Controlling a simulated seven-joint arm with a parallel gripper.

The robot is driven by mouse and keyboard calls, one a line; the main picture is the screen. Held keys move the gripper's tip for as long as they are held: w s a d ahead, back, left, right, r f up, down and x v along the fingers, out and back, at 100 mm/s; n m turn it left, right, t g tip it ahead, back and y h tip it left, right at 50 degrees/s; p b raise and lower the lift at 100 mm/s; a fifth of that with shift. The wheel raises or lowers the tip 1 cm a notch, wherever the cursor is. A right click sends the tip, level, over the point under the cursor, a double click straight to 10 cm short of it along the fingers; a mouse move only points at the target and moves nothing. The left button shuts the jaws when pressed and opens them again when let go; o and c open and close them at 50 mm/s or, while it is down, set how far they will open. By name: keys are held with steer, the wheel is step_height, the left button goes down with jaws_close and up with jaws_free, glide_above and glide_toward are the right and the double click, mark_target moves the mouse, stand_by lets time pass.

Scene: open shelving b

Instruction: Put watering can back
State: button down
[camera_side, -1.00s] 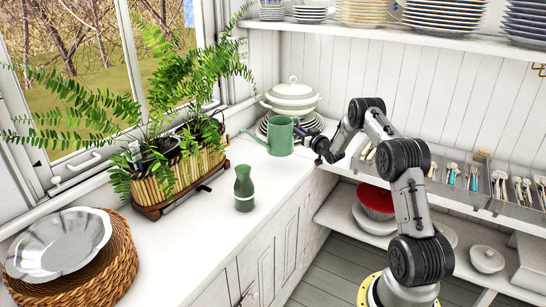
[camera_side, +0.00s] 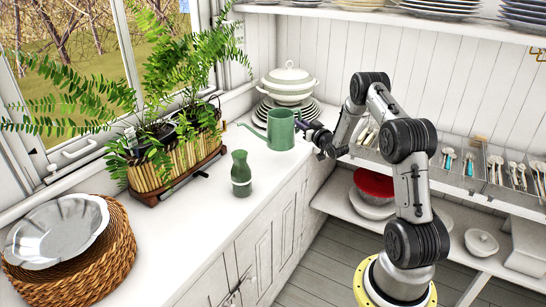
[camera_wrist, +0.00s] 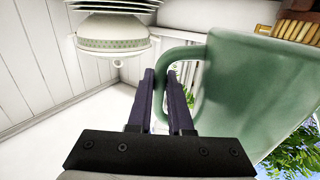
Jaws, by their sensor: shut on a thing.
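The green watering can (camera_side: 281,130) stands upright on the white counter, in front of the stacked plates. Its thin spout points left toward the planter in the side view. My gripper (camera_side: 301,125) is at the can's right side, on its handle. In the wrist view, the can (camera_wrist: 245,90) fills the right side, and its curved handle passes between the dark fingers of my gripper (camera_wrist: 160,80). The gripper is shut on the handle. The exact finger contact is partly hidden.
A fern planter (camera_side: 172,163) stands left by the window. A green bottle (camera_side: 241,175) stands in front of the can. A woven basket (camera_side: 110,262) is at front left. Clear counter lies between bottle and basket.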

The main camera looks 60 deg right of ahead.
steer(key=s+a+r, duration=0.4)
steer(key=s+a, duration=0.2)
steer(key=shift+m+h, duration=0.3)
steer(key=shift+h, duration=0.1)
steer(key=shift+w+d+f, duration=1.65)
steer(key=shift+d+f, duration=0.05)
steer(key=shift+f, duration=0.2)
steer(key=shift+w+d+f, duration=1.65)
steer(key=shift+d+f, duration=0.1)
steer(key=shift+f, duration=0.1)
steer(key=shift+w+d+f, duration=1.65)
steer(key=shift+d+f, duration=0.05)
steer(key=shift+f, duration=0.2)
steer(key=shift+f, duration=0.15)
steer(key=c, duration=0.8)
jaws_free()
steer(key=shift+f, duration=0.15)
steer(key=shift+c, duration=0.2)
